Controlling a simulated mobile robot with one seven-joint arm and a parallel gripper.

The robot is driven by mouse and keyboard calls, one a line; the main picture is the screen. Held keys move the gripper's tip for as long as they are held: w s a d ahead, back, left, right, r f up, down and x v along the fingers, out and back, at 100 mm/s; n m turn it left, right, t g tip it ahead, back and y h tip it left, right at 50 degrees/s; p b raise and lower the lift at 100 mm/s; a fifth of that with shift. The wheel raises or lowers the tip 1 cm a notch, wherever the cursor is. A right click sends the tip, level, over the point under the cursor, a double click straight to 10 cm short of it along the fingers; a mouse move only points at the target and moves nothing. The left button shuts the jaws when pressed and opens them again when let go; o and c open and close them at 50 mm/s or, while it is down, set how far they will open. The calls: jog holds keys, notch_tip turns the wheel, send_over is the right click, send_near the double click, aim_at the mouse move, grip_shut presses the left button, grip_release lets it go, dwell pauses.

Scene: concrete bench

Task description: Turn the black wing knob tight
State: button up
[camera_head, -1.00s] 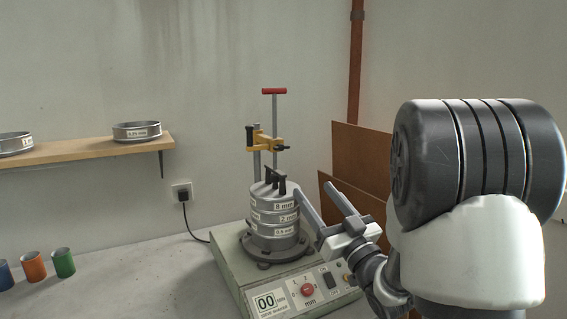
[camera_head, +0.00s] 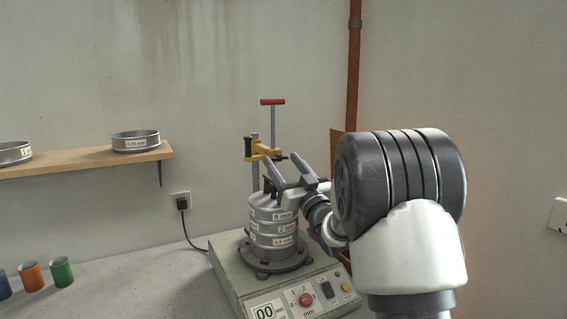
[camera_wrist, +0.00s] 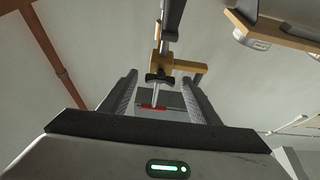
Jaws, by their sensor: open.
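The black wing knob (camera_wrist: 160,79) sits against a yellow clamp block (camera_wrist: 162,62), near a grey rod with a red T-handle (camera_wrist: 152,106). In the wrist view the knob appears between the fingertips (camera_wrist: 160,80), with a gap on each side. Whether the fingertips reach its depth I cannot tell.
The sieves stand on a green shaker base (camera_head: 240,290) with a control panel. A wooden shelf (camera_head: 90,157) at left holds two more sieves. Coloured cups (camera_head: 33,276) stand on the bench at left. A rust-coloured pipe (camera_head: 353,80) runs up the wall.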

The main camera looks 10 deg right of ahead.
jog(key=shift+w+r, duration=0.1)
jog(key=shift+w, duration=0.05)
jog(key=shift+c, duration=0.4)
jog(key=c, duration=1)
